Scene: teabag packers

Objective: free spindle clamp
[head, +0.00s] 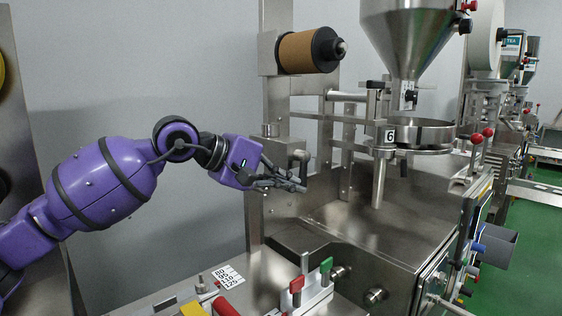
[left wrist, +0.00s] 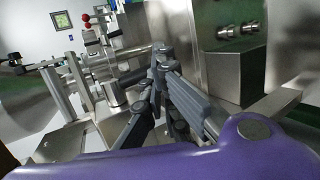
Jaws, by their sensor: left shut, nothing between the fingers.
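A brown roll (head: 300,52) sits on a spindle high on the machine's upright post, with a dark end disc (head: 326,49) and a small knob (head: 341,46) at its right end. I cannot tell for sure which part is the clamp. My left gripper (head: 296,185) is shut and empty. It is well below the roll, in front of a grey metal block on the post, and points right. In the left wrist view its dark fingers (left wrist: 162,62) are together with nothing between them. The roll cannot be made out there. My right gripper is in neither view.
A steel hopper (head: 405,35) stands above a round dish (head: 422,132) with a "6" label at right. Open air lies between my gripper and the roll.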

